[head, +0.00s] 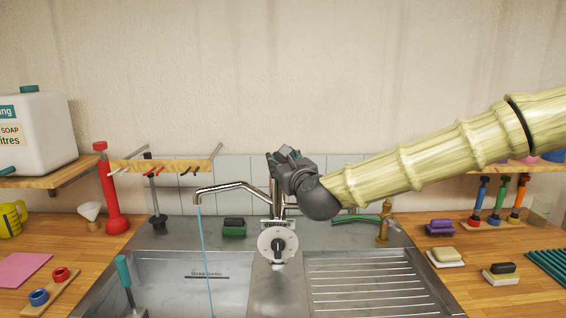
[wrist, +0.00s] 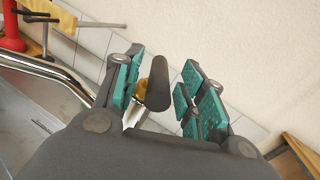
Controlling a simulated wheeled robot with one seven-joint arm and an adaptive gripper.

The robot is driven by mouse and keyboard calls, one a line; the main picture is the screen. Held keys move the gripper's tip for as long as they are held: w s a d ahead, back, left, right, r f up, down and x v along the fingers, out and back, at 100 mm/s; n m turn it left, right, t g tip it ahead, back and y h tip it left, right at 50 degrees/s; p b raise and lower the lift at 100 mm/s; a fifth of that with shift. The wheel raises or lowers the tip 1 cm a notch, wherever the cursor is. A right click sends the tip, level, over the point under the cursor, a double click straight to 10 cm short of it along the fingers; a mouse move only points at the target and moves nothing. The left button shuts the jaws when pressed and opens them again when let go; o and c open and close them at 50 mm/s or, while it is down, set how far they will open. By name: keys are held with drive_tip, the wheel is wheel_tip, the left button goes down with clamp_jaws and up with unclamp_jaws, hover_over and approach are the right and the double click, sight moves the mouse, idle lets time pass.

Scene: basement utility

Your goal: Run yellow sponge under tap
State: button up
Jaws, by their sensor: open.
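The tap (head: 232,188) stands at the back of the steel sink, and a thin blue stream of water (head: 205,255) runs from its spout into the left basin (head: 160,270). My gripper (head: 286,157) is above the tap body. In the wrist view my gripper (wrist: 160,92) is open, with a dark rounded handle (wrist: 158,84) between its fingers; it looks like the tap's lever. I cannot tell whether the fingers touch it. No plainly yellow sponge can be made out; a pale cream block (head: 446,254) lies on a white dish to the right.
A grooved drainboard (head: 370,280) is right of the basin. A white dial (head: 278,244) sits in front of the tap. A green-and-black block (head: 234,228) is behind the basin, and a brass tap (head: 383,230) stands right. Brushes and a red plunger-like tool (head: 110,195) crowd the sides.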

drive_tip(key=v, duration=1.2)
